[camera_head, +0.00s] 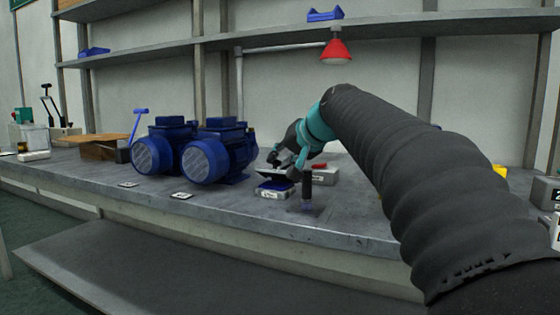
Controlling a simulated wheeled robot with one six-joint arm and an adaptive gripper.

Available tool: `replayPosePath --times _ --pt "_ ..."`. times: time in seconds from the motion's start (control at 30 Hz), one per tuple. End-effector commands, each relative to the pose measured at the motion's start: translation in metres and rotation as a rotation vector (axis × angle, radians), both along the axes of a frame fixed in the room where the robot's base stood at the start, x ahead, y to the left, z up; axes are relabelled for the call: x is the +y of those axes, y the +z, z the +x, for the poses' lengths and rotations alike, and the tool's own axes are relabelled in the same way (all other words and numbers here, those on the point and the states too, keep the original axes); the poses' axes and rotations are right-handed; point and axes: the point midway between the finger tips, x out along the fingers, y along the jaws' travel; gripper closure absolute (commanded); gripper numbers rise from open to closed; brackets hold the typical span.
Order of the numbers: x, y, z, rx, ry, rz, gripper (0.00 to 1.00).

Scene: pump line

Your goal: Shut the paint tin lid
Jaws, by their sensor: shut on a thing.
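The paint tin (273,194) is a small, low, pale box with a label on its front and dark blue showing at its open top. It stands on the grey bench near the middle of the view. Its dark lid (273,174) is tilted up above the tin, so the tin is open. My gripper (284,163) is directly above the tin, at the lid, and is shut on it. The exact finger contact is small and partly hidden by my wrist.
A dark upright cylinder (307,188) stands just right of the tin. A pale box (325,176) is behind it. Two blue motors (209,160) stand to the left, with small labelled plates (181,195) before them. A red lamp (336,50) hangs above. The bench front is clear.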

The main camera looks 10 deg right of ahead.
Motion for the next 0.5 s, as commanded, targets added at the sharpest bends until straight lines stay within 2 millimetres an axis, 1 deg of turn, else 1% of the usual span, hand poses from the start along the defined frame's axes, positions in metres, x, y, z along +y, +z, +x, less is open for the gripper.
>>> replayPosePath --times 0.1,0.13,0.17,0.2,0.5 --pt "-0.0004 0.0010 0.0000 -0.002 -0.001 -0.001 1.00" --pt "-0.0004 0.0010 0.0000 -0.002 -0.001 0.000 0.67" --pt "-0.0003 0.0009 0.0000 -0.002 -0.001 0.000 0.60" --pt "-0.0001 0.0008 0.0000 -0.002 -0.001 0.000 0.50" --pt "0.0008 0.0004 -0.0003 0.000 0.001 0.001 0.49"
